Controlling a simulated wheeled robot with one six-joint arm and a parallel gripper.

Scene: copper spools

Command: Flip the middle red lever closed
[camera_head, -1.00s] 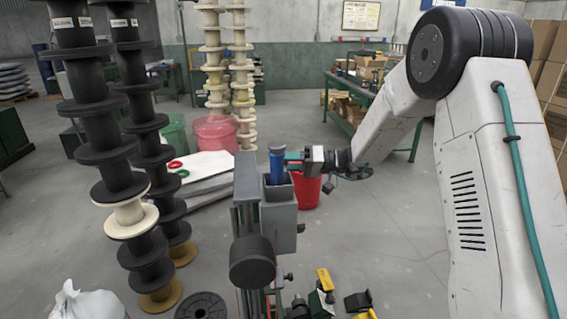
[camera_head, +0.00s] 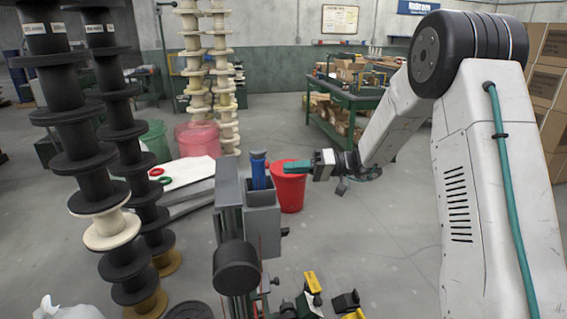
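I cannot make out a middle red lever in the head view. A grey machine (camera_head: 228,199) with a black round knob (camera_head: 237,268) stands at lower centre. Its lower part is cut off by the bottom edge. A grey holder (camera_head: 263,226) on its right side holds a blue-handled tool (camera_head: 258,170) upright. My gripper (camera_head: 290,167) has teal fingers pointing left, to the right of the blue handle and apart from it in the picture. The gap between the fingers does not show clearly, and I see nothing held.
A red bucket (camera_head: 289,191) stands on the floor behind the gripper. Dark parts with yellow pieces (camera_head: 312,282) are at the bottom centre. Tall stacks of black spools (camera_head: 73,137) stand at left. A green workbench (camera_head: 352,101) is behind. Open floor lies right of the machine.

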